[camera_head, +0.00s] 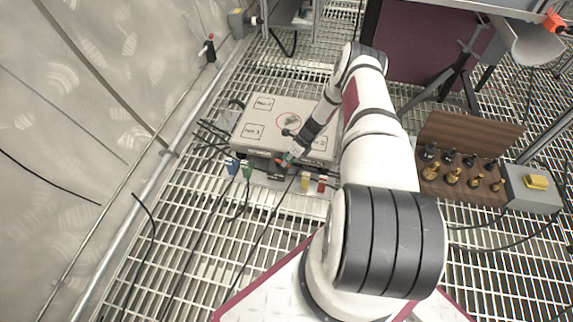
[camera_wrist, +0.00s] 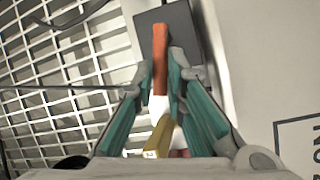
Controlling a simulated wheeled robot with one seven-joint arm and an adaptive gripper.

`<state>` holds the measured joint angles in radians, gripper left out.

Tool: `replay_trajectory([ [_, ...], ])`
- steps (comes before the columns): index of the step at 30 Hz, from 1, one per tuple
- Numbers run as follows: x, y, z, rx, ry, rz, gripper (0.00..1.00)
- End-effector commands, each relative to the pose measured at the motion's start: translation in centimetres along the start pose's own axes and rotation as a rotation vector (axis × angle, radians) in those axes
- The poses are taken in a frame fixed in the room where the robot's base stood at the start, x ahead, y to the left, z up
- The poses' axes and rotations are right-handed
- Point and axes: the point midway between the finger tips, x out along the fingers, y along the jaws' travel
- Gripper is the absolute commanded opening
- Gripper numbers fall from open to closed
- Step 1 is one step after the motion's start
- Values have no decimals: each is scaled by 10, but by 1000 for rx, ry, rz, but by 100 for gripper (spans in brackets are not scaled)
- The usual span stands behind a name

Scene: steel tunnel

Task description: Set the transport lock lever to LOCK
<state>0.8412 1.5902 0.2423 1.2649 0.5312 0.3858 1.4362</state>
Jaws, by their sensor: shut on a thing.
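A light grey box (camera_head: 262,128) with black-framed labels and a red circle on top sits on the grating. My gripper (camera_head: 287,159) is at the box's near edge, with its teal fingers closed. In the wrist view, my gripper (camera_wrist: 155,88) is shut on an orange-red lever (camera_wrist: 160,55) with a white lower part. The lever stands between the fingers, its orange end running past them in front of a dark grey plate (camera_wrist: 185,42). A small bit of the orange lever (camera_head: 280,162) shows in the head view. I cannot read any LOCK marking; my arm covers part of the box.
Blue (camera_head: 232,166), green (camera_head: 247,171), yellow (camera_head: 305,183) and red (camera_head: 321,184) connectors line the box's near side, with black cables trailing across the grating. A wooden case (camera_head: 463,150) with several brass and black pieces stands right. The tunnel wall is left.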

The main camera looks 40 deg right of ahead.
Motion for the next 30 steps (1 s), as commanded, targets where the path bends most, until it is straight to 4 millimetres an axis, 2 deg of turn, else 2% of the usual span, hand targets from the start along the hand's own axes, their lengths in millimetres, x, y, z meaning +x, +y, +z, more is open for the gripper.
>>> replay_trajectory([
  [12, -1, -10, 4, -210, 45, 83, 0],
  [30, -1, -13, 4, -252, 54, 101, 0],
])
